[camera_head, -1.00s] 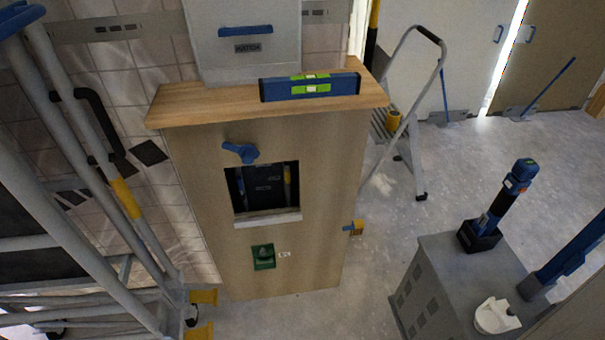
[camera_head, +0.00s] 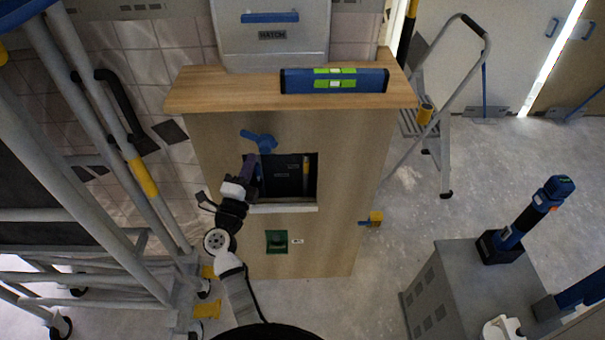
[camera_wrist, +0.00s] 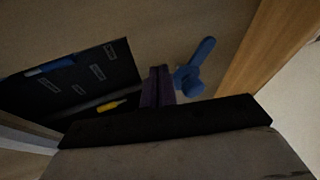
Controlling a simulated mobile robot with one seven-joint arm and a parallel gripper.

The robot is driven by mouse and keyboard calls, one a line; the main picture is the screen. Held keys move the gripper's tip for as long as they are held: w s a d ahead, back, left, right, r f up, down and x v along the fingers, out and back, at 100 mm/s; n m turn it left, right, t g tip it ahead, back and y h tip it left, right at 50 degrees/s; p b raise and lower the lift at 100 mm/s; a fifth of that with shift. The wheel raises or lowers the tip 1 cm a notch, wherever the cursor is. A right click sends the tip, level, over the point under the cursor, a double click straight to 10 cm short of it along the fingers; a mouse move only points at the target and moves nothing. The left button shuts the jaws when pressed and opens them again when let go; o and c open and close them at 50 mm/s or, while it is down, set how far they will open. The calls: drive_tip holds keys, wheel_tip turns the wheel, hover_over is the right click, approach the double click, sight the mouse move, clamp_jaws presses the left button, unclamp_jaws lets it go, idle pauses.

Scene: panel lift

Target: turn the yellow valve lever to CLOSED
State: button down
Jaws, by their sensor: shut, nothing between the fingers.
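A small yellow lever (camera_head: 306,165) stands roughly upright inside the dark opening in the wooden cabinet, near the opening's right side. In the wrist view the yellow lever (camera_wrist: 110,104) lies along the edge of a dark panel with several labels, too small to read. My gripper (camera_head: 249,166) is shut and empty at the opening's upper left corner, left of the yellow lever and apart from it. Its purple fingers (camera_wrist: 157,86) are together in the wrist view. Whether the lever is at its closed mark cannot be told.
A blue handle (camera_head: 262,141) sticks out of the cabinet front just above my gripper; it is close to the fingers in the wrist view (camera_wrist: 195,70). A pale sill (camera_head: 285,207) borders the opening below. A wooden top (camera_head: 225,92) overhangs above. Scaffold tubes (camera_head: 105,130) stand left.

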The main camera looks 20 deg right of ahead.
sight(307, 163)
drive_tip(key=s+d+f+m+g+h, duration=0.1)
drive_tip(key=s+d+f+m+g, duration=0.15)
drive_tip(key=d+f, duration=0.3)
drive_tip(key=s+d+f+m+g, duration=0.1)
drive_tip(key=s+d+f+g, duration=0.15)
drive_tip(key=d+f, duration=0.35)
drive_tip(key=w+a+f+p+x, duration=0.1)
drive_tip(key=x, duration=0.8)
drive_tip(key=shift+d+f+g, duration=0.2)
drive_tip(key=shift+f+g, duration=0.15)
drive_tip(key=shift+g, duration=0.05)
drive_tip(key=shift+w+n, duration=0.2)
drive_tip(key=shift+n, duration=0.05)
drive_tip(key=shift+a, duration=0.15)
